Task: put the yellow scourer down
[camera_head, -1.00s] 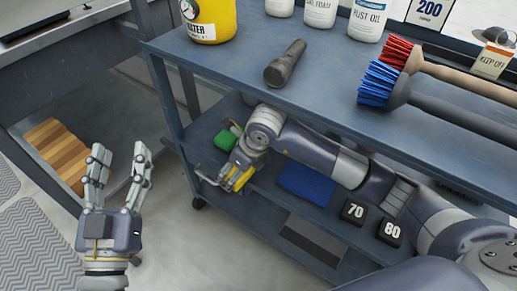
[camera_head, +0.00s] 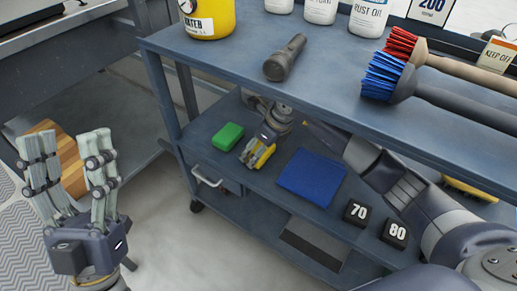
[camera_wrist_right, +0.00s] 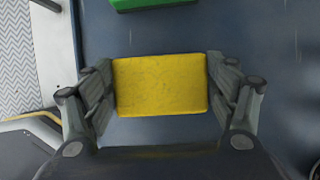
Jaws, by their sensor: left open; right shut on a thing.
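The yellow scourer (camera_head: 262,156) is in my right gripper (camera_head: 258,153), over the middle shelf (camera_head: 255,190) of the blue cart. In the right wrist view, the yellow scourer (camera_wrist_right: 160,85) lies flat between the two fingers of the right gripper (camera_wrist_right: 160,88), which touch its left and right sides. I cannot tell whether its underside touches the shelf. The cart's top hides part of my right arm. My left gripper (camera_head: 68,150) is open and empty, off the cart's left side.
A green scourer (camera_head: 228,136) lies just left of the yellow one; its edge shows in the wrist view (camera_wrist_right: 150,3). A torch (camera_head: 285,58) and brushes lie on the top.

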